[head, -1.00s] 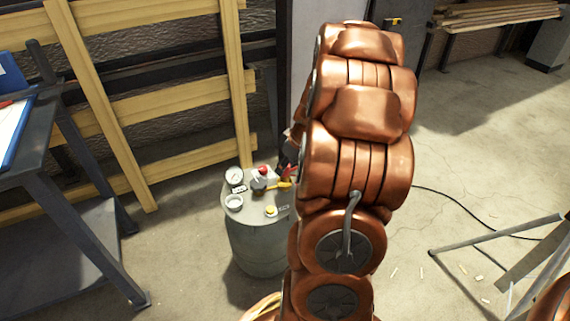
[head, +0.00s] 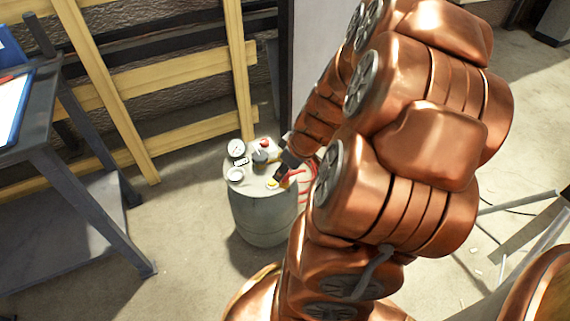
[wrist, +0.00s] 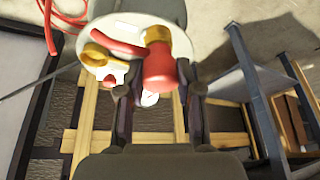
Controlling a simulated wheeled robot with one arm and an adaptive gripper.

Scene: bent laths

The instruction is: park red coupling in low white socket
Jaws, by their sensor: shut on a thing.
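The red coupling (wrist: 160,70), with a brass-coloured end (wrist: 157,36), is between the two fingers of my gripper (wrist: 160,88) in the wrist view. The fingers are shut on it. A white fitting (wrist: 109,72) lies just left of the coupling, beside a yellow curved part (wrist: 93,53). I cannot tell whether this fitting is the low white socket. In the head view my gripper (head: 284,168) is over the right side of the drum top (head: 257,185). The coupling is not clear there, and my arm hides part of the drum.
The drum top also carries a gauge (head: 237,148), a white ring (head: 236,175), a dark knob (head: 260,156) and a red button (head: 264,142). A red hose (head: 303,187) hangs at its right. Wooden laths (head: 165,70) stand behind. A dark workbench (head: 50,150) is at left.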

